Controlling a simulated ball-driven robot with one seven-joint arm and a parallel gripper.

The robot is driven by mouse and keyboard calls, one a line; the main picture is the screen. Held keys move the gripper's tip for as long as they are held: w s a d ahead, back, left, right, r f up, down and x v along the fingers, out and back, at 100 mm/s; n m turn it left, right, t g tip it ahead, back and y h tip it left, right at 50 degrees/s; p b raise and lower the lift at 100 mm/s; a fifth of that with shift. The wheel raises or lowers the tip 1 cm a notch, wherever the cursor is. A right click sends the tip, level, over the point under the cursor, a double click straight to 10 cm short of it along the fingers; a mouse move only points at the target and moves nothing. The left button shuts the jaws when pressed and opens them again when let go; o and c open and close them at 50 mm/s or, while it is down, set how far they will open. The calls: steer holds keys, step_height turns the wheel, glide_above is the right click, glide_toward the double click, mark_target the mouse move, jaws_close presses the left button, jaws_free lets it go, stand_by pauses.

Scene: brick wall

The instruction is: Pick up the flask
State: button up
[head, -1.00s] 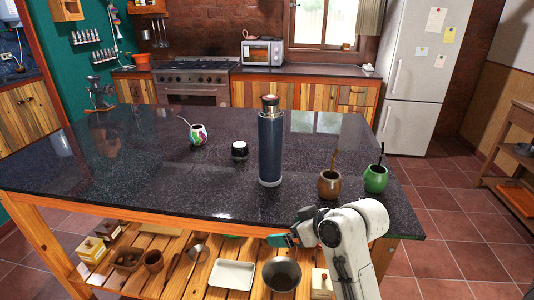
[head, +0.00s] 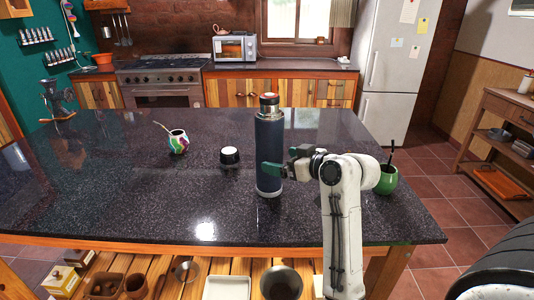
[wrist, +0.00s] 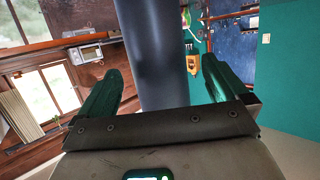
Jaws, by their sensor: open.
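The flask (head: 268,135) is a tall dark blue cylinder with a metal neck and dark top, standing upright on the black stone counter (head: 120,200). My gripper (head: 284,162) is at the flask's right side, around its lower half. One green finger shows in front of the flask in the head view. In the wrist view the flask (wrist: 157,65) rises between the two spread fingers of my gripper (wrist: 164,60), with a gap visible on the right. The jaws are open. I cannot tell whether the left finger touches the flask.
A small black cup or lid (head: 230,157) and a colourful mate gourd (head: 178,142) stand to the left. A green mate cup (head: 386,181) with a straw stands right, just beyond my arm. A lower slatted shelf (head: 240,267) holds bowls and a tray.

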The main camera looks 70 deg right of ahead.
mark_target(269, 155)
steer(key=shift+p+x, duration=0.5)
steer(key=shift+x, duration=2.8)
steer(key=shift+s+d, duration=0.15)
steer(key=shift+c, duration=0.4)
steer(key=c, duration=1.5)
steer(key=shift+r, duration=0.1)
steer(key=shift+c, duration=0.3)
steer(key=shift+r, duration=0.15)
